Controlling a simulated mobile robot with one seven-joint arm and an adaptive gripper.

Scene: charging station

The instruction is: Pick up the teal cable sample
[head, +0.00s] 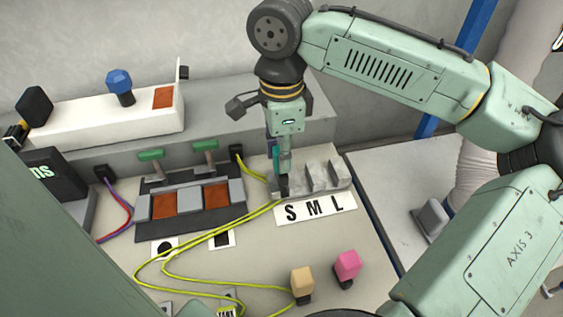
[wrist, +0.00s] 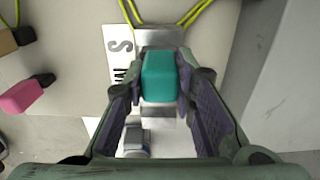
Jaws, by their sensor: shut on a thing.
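The teal cable sample (wrist: 166,77) sits between the two fingers of my gripper (wrist: 163,85) in the wrist view, and the fingers are shut on it. In the head view my gripper (head: 281,182) points down at the left end of the grey slotted holder (head: 322,178), by the letter S. Only a narrow strip of the teal sample (head: 276,156) shows there beside the fingers. Whether its lower end still touches the holder is hidden.
A white S M L label (head: 315,207) lies in front of the holder. Yellow cables run across the bench. A tan plug (head: 302,280) and a pink plug (head: 347,264) stand in front. A panel with green handles (head: 151,155) is to the left. A grey wall stands behind.

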